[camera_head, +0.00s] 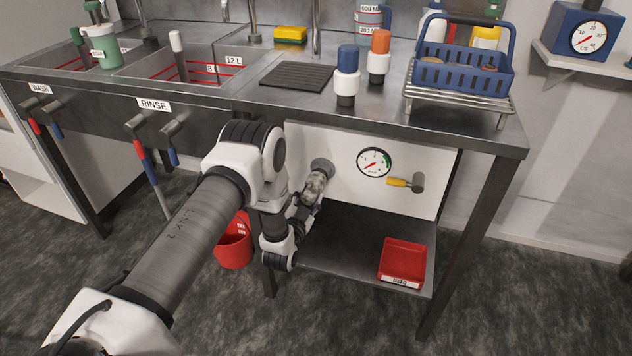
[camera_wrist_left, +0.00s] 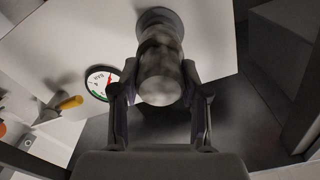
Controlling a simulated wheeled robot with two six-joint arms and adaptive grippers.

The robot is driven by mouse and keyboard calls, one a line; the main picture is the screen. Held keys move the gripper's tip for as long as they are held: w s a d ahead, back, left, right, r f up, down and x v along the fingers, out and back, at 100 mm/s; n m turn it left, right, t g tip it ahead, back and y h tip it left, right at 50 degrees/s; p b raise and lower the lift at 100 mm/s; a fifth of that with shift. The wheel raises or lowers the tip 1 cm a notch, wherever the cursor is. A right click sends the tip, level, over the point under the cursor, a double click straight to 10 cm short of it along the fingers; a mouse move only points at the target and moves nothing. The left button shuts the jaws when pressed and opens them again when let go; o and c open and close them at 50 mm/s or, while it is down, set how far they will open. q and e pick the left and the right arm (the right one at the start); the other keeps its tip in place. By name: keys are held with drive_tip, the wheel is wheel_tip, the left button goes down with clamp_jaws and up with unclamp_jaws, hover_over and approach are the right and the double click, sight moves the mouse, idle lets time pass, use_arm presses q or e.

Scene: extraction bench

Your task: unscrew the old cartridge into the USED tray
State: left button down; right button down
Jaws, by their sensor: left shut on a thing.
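The old cartridge (camera_wrist_left: 160,75) is a mottled grey cylinder under a round dark head on the white panel below the bench; it also shows in the head view (camera_head: 318,180). My left gripper (camera_wrist_left: 157,92) has its two fingers on either side of the cartridge and is shut on it. In the head view my left gripper (camera_head: 308,199) reaches in under the bench at the cartridge. The red USED tray (camera_head: 403,260) lies on the lower shelf to the right and looks empty. My right gripper is in neither view.
A pressure gauge (camera_head: 374,162) and a yellow-handled valve (camera_head: 404,183) sit on the panel right of the cartridge. A red bucket (camera_head: 233,245) stands left of the shelf (camera_head: 345,245). On the bench are a blue-topped cartridge (camera_head: 346,75), an orange-topped one (camera_head: 379,57) and a blue basket (camera_head: 460,76).

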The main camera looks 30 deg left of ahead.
use_arm(q)
drive_tip(key=shift+p+v, duration=1.15)
drive_tip(key=shift+v, duration=1.2)
